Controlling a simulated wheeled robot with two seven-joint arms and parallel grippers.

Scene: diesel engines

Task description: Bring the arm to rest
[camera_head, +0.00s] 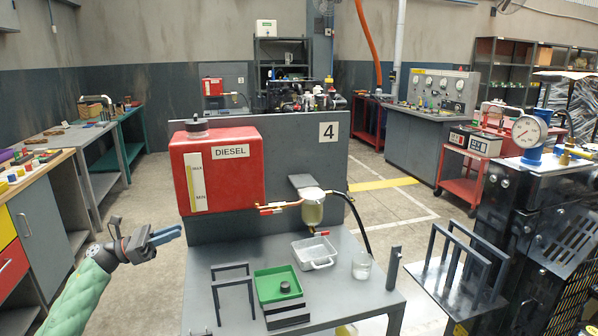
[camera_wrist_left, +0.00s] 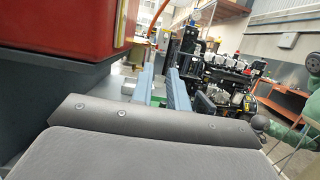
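My left arm comes in from the left in the head view. Its left gripper (camera_head: 168,235) is in the air left of the grey bench (camera_head: 228,251), apart from it and below the red diesel tank (camera_head: 222,172). In the left wrist view the two blue-grey fingers of the left gripper (camera_wrist_left: 160,88) stand apart with nothing between them. The red tank (camera_wrist_left: 75,25) fills the upper left there. My right gripper does not show in the head view. A green-sleeved part, likely my right arm, shows at the right of the wrist view.
On the bench are a green tray (camera_head: 266,293) with a small dark part, a white tray (camera_head: 314,247), a glass beaker (camera_head: 362,266) and dark metal stands. A wooden-topped workbench (camera_head: 42,176) is at left. An engine rig (camera_head: 535,215) is at right.

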